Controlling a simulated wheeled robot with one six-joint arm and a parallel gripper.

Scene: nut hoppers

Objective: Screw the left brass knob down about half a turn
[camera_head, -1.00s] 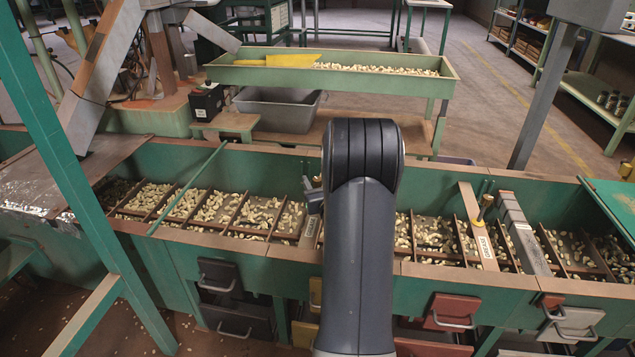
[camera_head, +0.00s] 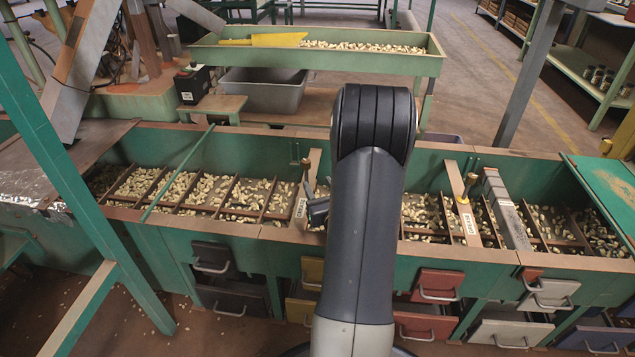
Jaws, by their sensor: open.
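The left wooden crossbar (camera_head: 301,207), with a white label, lies across the hopper trough just left of my arm. My gripper (camera_head: 317,208) shows only in part, as a dark grey shape at the left edge of my arm, over or near this bar. Its jaws are open, but whether they are around the knob cannot be seen. A second brass knob (camera_head: 466,187) stands upright on the right crossbar (camera_head: 469,222), clear of my gripper.
The green trough (camera_head: 263,150) holds nuts between thin dividers. A grey slotted bar (camera_head: 504,205) lies right of the second knob. A thin green rod (camera_head: 178,172) leans across the left part. Drawers with handles (camera_head: 212,257) line the front. A raised nut tray (camera_head: 370,62) stands behind.

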